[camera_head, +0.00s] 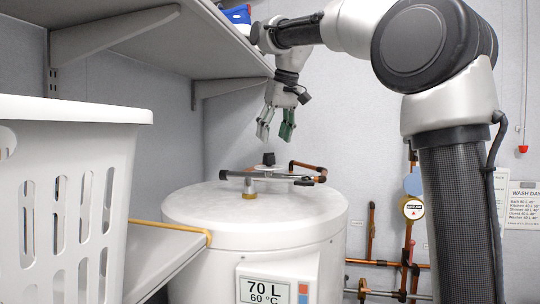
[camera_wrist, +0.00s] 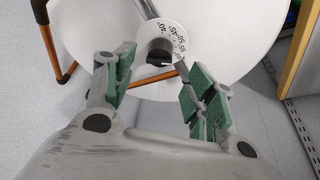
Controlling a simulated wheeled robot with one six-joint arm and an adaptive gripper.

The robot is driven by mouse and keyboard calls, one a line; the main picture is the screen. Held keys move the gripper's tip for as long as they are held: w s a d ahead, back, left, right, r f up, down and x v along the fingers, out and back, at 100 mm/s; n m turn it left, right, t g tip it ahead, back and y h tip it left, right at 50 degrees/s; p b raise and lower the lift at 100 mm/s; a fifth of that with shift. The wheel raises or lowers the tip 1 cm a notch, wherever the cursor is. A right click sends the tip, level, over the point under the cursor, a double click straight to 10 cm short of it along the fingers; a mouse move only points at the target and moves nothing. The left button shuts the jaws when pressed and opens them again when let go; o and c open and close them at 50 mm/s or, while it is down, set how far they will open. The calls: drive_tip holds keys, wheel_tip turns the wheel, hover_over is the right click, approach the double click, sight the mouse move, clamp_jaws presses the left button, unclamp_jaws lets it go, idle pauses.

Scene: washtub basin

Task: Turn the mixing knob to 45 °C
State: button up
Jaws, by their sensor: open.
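The mixing knob (camera_head: 268,159) is a small black knob standing on the valve on top of the white water heater (camera_head: 255,240). In the wrist view the knob (camera_wrist: 158,52) sits on a round white dial (camera_wrist: 165,32) with printed numbers. The numbers are small and partly turned, and I cannot tell which one the knob points to. My gripper (camera_head: 275,128) is open and empty, pointing down above the knob and apart from it. In the wrist view its green-padded fingers (camera_wrist: 163,88) stand on either side, with the knob between and beyond them.
Metal and copper pipes (camera_head: 308,168) run sideways from the valve. A grey shelf (camera_head: 130,60) hangs at upper left, near my arm. A white laundry basket (camera_head: 65,200) stands at left on a lower shelf (camera_head: 165,262). Copper pipes with a gauge (camera_head: 412,209) are on the wall at right.

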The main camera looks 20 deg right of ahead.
sight(270, 154)
drive_tip(key=x, duration=0.7)
drive_tip(key=c, duration=1)
